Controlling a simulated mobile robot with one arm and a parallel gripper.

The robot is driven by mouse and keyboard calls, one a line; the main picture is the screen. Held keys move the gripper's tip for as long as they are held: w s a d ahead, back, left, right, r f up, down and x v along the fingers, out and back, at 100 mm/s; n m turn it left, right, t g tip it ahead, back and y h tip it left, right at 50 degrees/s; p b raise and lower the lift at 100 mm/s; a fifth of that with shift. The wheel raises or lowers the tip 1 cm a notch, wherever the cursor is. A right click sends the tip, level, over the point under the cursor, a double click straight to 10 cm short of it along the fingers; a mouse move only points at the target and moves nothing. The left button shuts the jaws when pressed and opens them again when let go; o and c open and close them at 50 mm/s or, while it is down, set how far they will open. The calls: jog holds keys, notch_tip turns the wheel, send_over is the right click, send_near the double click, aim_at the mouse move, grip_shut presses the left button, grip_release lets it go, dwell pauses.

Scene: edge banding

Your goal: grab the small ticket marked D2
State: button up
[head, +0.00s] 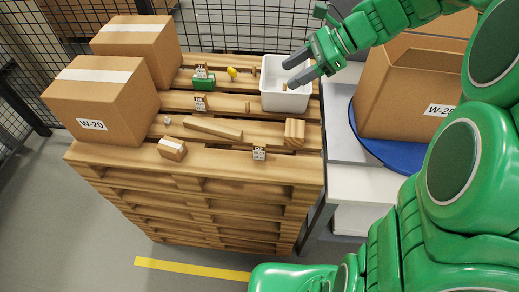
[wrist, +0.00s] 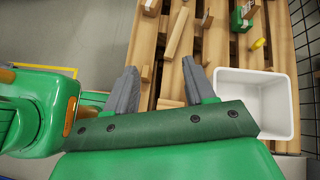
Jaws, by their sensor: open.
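A small white ticket with dark print (head: 259,153) stands upright near the front right edge of the pallet stack. Its top line looks like D2, though the print is tiny. I cannot make it out in the wrist view. My gripper (head: 291,74) is open over the white bin at the back right, behind and above the ticket and apart from it. In the wrist view my gripper's fingers (wrist: 160,66) are spread with nothing held between them.
Two similar tickets stand farther left, one mid-pallet (head: 200,103) and one by a green block (head: 200,72). The white bin (head: 270,102), a grooved wooden block (head: 294,132), a wooden bar (head: 213,128) and a small carton (head: 172,149) are nearby. Large cartons (head: 100,100) fill the left.

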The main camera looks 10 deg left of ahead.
jog(key=s+r+m+t+y, duration=0.1)
jog(key=s+r+m+y, duration=0.2)
jog(key=s, duration=0.2)
send_near(259, 143)
jog(key=shift+s+a+f+m+t+y, duration=0.2)
jog(key=shift+a+f, duration=0.15)
jog(key=shift+a, duration=0.15)
jog(key=shift+s+a+f+m+t+y, duration=0.1)
jog(key=shift+s+a+f+m, duration=0.1)
jog(key=shift+a+f, duration=0.25)
jog(key=shift+f+x, duration=0.1)
jog(key=shift+x, duration=1.85)
jog(key=shift+f+x, duration=0.15)
jog(key=shift+x, duration=1.8)
jog(key=shift+w+d, duration=0.1)
jog(key=shift+w, duration=0.05)
grip_shut()
